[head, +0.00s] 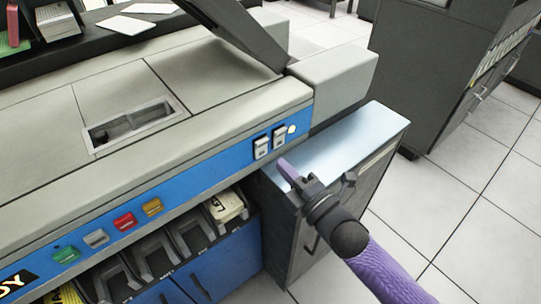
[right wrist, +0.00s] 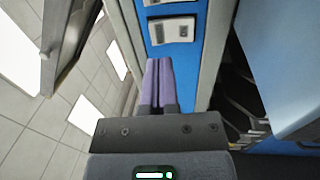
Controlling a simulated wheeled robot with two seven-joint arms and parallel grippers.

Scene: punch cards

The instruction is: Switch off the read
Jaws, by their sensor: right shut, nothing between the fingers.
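Two pale rocker switches, one on the left (head: 261,147) and one on the right (head: 279,137), sit side by side on the machine's blue front panel (head: 200,178). Their labels and settings are too small to read. A small pale lamp (head: 291,129) is right of them. My right gripper (head: 284,165) is shut and empty, its purple fingers pointing at the panel just below the switches. In the right wrist view, its fingertips (right wrist: 158,62) are together, just short of the nearer switch (right wrist: 172,29); contact is not visible. My left gripper is out of view.
Green (head: 66,254), white (head: 96,238), red (head: 125,221) and yellow (head: 152,207) buttons line the panel's left part. Card pockets (head: 188,238) lie below; one holds cards (head: 227,206). A grey cabinet (head: 345,150) stands beside the machine, below my right gripper. Tiled floor is open at right.

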